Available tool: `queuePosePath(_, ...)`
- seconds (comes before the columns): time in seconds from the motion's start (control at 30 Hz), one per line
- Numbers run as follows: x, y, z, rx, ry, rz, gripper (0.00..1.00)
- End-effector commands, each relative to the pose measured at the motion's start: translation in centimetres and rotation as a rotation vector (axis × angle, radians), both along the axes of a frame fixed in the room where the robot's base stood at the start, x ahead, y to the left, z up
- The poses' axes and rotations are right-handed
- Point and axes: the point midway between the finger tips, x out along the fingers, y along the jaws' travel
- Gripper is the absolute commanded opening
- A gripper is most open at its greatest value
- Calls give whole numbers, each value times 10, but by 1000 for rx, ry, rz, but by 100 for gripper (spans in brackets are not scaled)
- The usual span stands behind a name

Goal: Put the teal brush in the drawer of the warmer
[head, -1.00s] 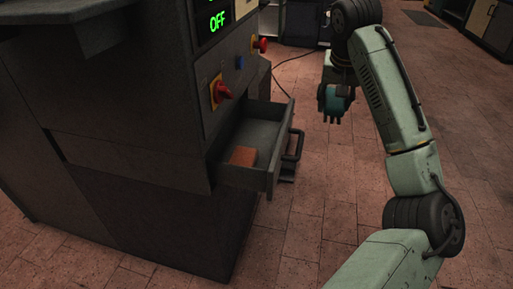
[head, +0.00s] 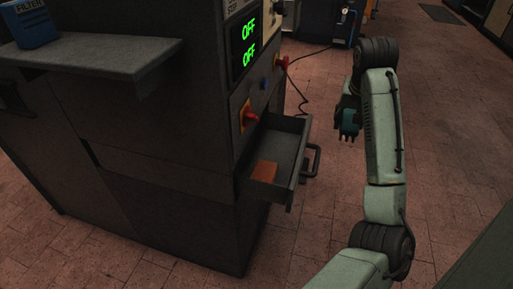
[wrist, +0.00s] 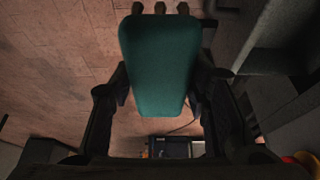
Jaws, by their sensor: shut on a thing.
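The teal brush (wrist: 160,65) fills the middle of the wrist view, held between the two dark fingers of my gripper (wrist: 160,100). Its bristle end points to the top of that view. In the head view my gripper (head: 349,122) hangs over open floor, to the right of the open drawer, and the brush there is small and mostly hidden. The warmer (head: 200,130) is a dark cabinet with green OFF displays. Its drawer (head: 297,168) is pulled out, and an orange-brown block (head: 264,171) lies inside; the rest of the visible drawer floor is bare.
A red knob (head: 250,116) on a yellow plate sits just above the drawer. The drawer handle (head: 313,160) sticks out to the right. A shelf (head: 100,58) with a blue FILTER box (head: 28,24) juts out at upper left. A cable (head: 300,85) runs behind; tiled floor is clear to the right.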

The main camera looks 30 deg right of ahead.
Motion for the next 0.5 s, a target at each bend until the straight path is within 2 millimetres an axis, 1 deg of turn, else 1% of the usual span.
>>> queuePosePath(0.07, 11, 9, 1, -3, 1, 4, 7)
queuePosePath(0.5, 101, 86, 1, -3, 0, 6, 7)
